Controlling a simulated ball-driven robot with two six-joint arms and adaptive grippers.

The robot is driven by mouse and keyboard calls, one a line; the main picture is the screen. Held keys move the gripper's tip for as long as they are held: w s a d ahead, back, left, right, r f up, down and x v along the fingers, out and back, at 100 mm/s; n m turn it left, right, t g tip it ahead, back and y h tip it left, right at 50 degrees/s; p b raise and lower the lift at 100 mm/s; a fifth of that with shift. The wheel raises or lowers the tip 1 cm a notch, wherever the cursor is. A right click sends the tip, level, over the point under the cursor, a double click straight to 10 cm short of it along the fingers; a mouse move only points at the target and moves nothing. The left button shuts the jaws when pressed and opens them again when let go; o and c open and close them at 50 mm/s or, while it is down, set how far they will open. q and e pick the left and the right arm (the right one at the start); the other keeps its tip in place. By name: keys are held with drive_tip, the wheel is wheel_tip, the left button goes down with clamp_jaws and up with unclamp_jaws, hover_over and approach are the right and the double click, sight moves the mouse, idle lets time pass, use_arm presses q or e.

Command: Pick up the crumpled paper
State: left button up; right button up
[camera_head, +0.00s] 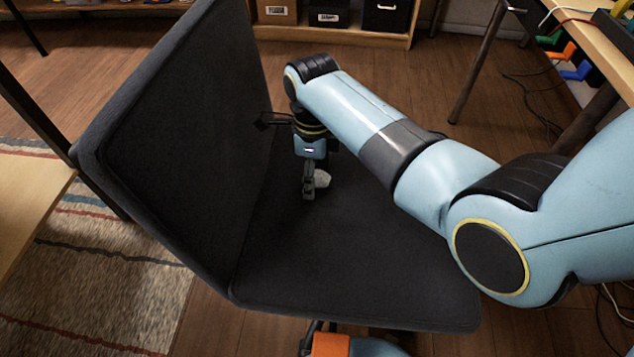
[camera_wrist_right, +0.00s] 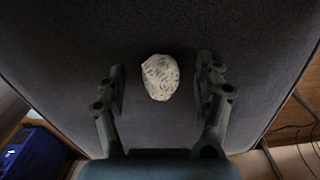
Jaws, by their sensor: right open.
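The crumpled paper (camera_head: 322,179) is a small whitish ball on the dark seat of the chair (camera_head: 340,270). In the right wrist view the paper (camera_wrist_right: 160,77) shows printed marks and lies between the two fingers, with a gap on each side. My right gripper (camera_head: 309,192) points down at the seat and partly hides the paper in the head view. In the right wrist view the right gripper (camera_wrist_right: 162,90) is open, its fingers on either side of the paper. My left gripper is not in view.
The chair's tall backrest (camera_head: 180,130) rises left of the right gripper. A wooden table edge (camera_head: 30,215) is at the left, and a desk with cables (camera_head: 570,50) at the upper right. A shelf with boxes (camera_head: 335,20) stands behind. The seat's front is clear.

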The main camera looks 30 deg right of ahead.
drive_tip(key=shift+f, duration=0.45)
drive_tip(key=shift+r, duration=0.1)
drive_tip(key=shift+c, duration=0.4)
drive_tip(key=c, duration=0.8)
drive_tip(key=shift+o, duration=0.2)
